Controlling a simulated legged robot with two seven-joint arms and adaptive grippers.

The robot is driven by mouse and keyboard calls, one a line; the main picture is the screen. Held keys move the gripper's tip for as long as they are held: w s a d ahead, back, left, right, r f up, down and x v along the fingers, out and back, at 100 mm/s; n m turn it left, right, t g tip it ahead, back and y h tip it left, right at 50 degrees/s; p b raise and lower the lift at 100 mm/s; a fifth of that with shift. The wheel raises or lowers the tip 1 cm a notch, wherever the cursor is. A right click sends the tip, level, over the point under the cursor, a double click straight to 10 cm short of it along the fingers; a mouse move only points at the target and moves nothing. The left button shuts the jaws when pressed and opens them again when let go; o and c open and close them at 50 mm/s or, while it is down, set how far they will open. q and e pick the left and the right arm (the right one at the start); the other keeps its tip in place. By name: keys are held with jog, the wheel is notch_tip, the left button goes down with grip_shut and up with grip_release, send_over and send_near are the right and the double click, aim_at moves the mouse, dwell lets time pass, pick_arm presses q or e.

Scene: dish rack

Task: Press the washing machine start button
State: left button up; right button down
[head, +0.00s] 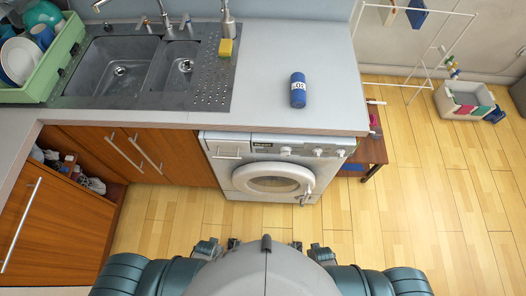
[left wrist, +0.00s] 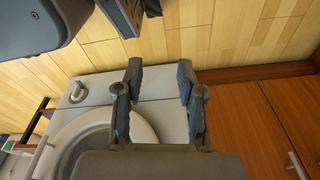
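The white washing machine (head: 226,176) stands under the counter in the head view, with its round door (head: 273,180) closed. Its top panel (head: 262,147) carries a dark display and several round knobs; I cannot tell which small mark is the start button. My left gripper (head: 221,245) is low in front of the machine, apart from it. In the left wrist view its two fingers (left wrist: 160,75) are spread with nothing between them, and part of the machine's front (left wrist: 160,118) shows behind. My right gripper (head: 307,248) is also low in front, apart from the machine, its fingers seemingly spread and empty.
Wooden cabinets (head: 175,157) stand left of the machine. On the counter (head: 330,85) above are a blue can (head: 298,90), a sink (head: 118,70) and a green dish rack (head: 52,62). A small wooden table (head: 370,150) is at the right. The wooden floor (head: 400,215) is clear around the front.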

pick_arm(q)
jog(key=shift+d, duration=0.55)
grip_shut()
jog(key=shift+a, duration=0.1)
jog(key=shift+a, duration=0.25)
